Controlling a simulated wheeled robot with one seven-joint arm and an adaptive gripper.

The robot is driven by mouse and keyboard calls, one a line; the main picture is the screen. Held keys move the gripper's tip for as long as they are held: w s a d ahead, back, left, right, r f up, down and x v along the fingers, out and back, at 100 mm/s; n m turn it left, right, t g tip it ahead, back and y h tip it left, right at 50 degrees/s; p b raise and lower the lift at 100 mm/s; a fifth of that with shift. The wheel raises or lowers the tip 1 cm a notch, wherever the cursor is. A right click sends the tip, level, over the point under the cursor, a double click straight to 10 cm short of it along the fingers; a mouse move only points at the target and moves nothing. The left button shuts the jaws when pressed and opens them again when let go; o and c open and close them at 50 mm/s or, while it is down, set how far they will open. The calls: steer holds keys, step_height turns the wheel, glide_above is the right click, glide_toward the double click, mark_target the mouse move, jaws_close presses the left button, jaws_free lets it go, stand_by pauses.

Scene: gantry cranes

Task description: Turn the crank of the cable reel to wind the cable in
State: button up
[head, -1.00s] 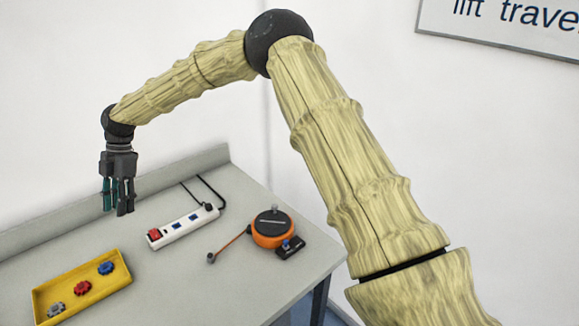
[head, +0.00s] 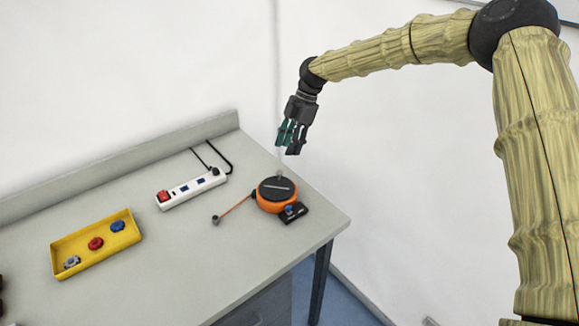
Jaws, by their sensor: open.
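The cable reel (head: 272,205) is an orange drum with a black top and stands near the right end of the table. A light bar lies across its top, and a small grey knob, which looks like the crank's handle, stands at its far edge (head: 279,172). An orange cable (head: 236,206) runs out to the left and ends in a dark grey plug (head: 215,220) on the table. A dark base with a blue part (head: 291,210) sits at the reel's front right. My gripper (head: 290,148) hangs above and behind the reel, fingers down, open and empty, apart from it.
A white power strip (head: 183,194) with a red switch lies left of the reel, its black cord behind it. A yellow tray (head: 72,245) with grey, red and blue knobs stands farther left. The table (head: 190,260) is clear in front, with a raised back edge.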

mark_target(280, 171)
steer(key=p+x, duration=0.2)
steer(key=x, duration=0.6)
steer(key=shift+s+f+p, duration=0.15)
steer(key=shift+f+p, duration=0.2)
steer(key=shift+f, duration=0.05)
jaws_close()
